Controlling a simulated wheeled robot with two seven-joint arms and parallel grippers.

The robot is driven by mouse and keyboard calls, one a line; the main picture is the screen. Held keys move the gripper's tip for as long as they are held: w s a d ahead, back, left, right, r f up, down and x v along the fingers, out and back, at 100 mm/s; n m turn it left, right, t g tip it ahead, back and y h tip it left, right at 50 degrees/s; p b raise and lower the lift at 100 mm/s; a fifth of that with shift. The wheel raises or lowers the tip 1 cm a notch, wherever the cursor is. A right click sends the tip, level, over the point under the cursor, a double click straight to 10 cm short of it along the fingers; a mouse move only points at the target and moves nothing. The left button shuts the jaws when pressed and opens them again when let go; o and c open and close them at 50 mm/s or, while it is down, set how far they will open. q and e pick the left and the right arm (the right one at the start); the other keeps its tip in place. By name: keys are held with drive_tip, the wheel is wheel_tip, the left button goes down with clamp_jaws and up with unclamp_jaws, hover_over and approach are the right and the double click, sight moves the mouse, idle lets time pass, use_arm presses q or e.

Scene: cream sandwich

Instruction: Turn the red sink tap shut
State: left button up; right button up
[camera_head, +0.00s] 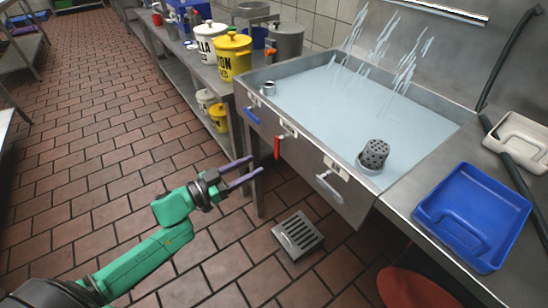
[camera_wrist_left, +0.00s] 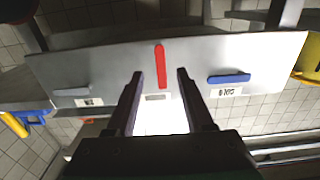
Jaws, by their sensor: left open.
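The red tap handle (camera_head: 277,147) is on the front panel of the steel sink (camera_head: 300,150), between a blue handle and a grey one. It points up and down, while the blue handle lies along the panel. In the left wrist view the red handle (camera_wrist_left: 160,66) shows upright, ahead of and between the fingers. My left gripper (camera_head: 257,166) is open and empty, in front of the panel and just left of the red handle in the head view. No contact with the handle shows. My right gripper is not in view.
The blue handle (camera_head: 251,116) is left of the red one and the grey handle (camera_head: 328,186) is right. The sink holds water (camera_head: 340,95) with splashes above. A blue tray (camera_head: 470,215) lies on the right counter. A grate (camera_head: 298,234) is on the floor.

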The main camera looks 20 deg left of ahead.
sight(276, 155)
use_arm(q)
drive_tip(key=x, duration=0.7)
drive_tip(key=shift+w+d, duration=0.2)
drive_tip(key=shift+w, duration=0.05)
clamp_jaws()
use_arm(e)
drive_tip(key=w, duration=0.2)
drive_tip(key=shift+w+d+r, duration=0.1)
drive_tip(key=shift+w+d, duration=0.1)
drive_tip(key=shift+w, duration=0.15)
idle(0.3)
